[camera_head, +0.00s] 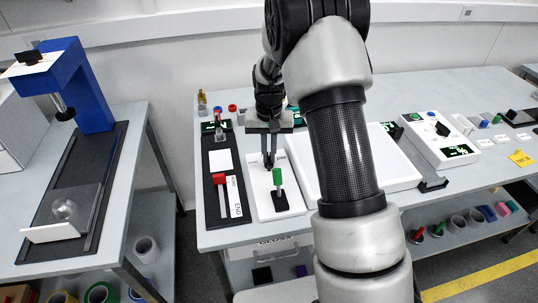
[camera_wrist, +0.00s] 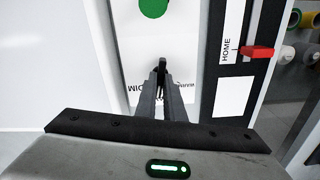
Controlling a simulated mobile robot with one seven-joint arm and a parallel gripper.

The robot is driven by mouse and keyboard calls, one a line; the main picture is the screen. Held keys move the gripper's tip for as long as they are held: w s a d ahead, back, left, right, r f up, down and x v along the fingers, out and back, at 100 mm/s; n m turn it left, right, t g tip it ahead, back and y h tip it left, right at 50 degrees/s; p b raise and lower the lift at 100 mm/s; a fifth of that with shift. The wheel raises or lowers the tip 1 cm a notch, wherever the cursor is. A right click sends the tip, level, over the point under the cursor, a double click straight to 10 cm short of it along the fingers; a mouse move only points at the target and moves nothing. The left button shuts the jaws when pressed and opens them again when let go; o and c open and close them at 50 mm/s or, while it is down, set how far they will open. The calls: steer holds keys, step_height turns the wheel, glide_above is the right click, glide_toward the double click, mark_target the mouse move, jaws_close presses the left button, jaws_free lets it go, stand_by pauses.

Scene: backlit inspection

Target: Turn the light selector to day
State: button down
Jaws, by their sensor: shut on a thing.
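My gripper (camera_head: 268,163) reaches down over the far part of a white panel (camera_head: 262,203). In the wrist view my gripper (camera_wrist: 161,68) has its fingertips close together, shut on a small dark thing on the white panel (camera_wrist: 192,30). It is probably the light selector's knob, but the fingers hide most of it. Printed words, partly covered and upside down, flank the fingers; they look like DIM and WARM. I cannot read which mark the knob points at. A green handle (camera_head: 278,178) on a black base stands on the panel's near part; its green top (camera_wrist: 153,6) also shows in the wrist view.
Left of the panel is a black slider board with a red handle (camera_head: 219,179); this handle (camera_wrist: 258,51) is also in the wrist view. A large white light panel (camera_head: 400,165) lies to the right. A blue press (camera_head: 90,95) stands on the left table.

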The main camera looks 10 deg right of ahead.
mark_target(269, 158)
steer(key=shift+n, duration=1.1)
steer(key=c, duration=1.9)
jaws_free()
steer(key=shift+o, duration=0.2)
steer(key=shift+r, duration=0.1)
step_height(269, 158, up, 17)
steer(key=shift+p, duration=0.45)
steer(key=shift+r, duration=0.2)
